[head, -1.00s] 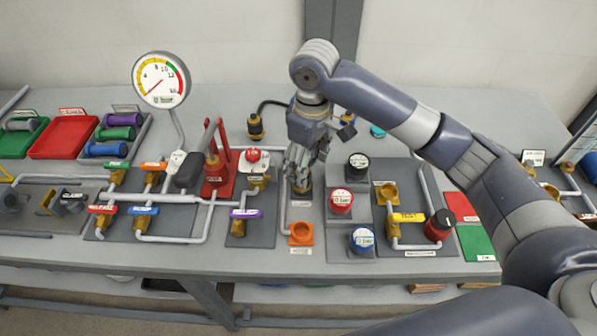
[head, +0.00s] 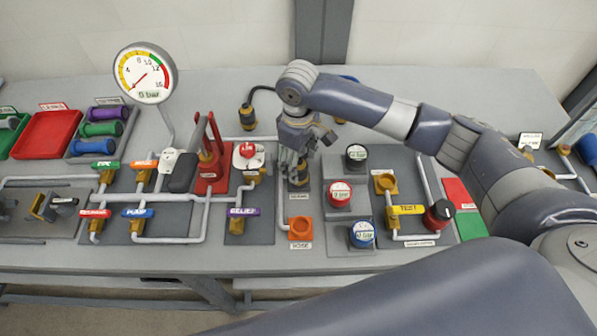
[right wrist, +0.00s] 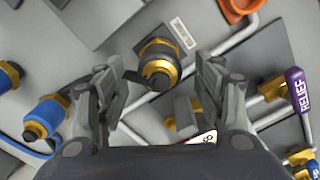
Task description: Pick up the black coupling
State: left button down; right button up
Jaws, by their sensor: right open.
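My right gripper (head: 291,166) is open and points down above the middle of the bench. A black-and-gold fitting (head: 299,184) stands on a small grey plate just beneath it, partly hidden by the fingers. In the right wrist view this fitting (right wrist: 158,66) shows a black ring and gold hex, beyond and between the open fingers (right wrist: 161,84), not gripped. Another black-and-gold coupling (head: 247,118), on a black hose, stands farther back to the left. I cannot tell for sure which one is the black coupling. My left gripper is not in view.
Blue-and-gold couplings (right wrist: 45,118) lie close to one finger in the wrist view. A red hand pump (head: 209,160) and relief valve (head: 240,221) stand left. An orange hose port (head: 301,228) is in front.

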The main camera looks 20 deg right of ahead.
jog(key=shift+f, duration=0.8)
jog(key=shift+c, duration=0.9)
jog(key=c, duration=1.1)
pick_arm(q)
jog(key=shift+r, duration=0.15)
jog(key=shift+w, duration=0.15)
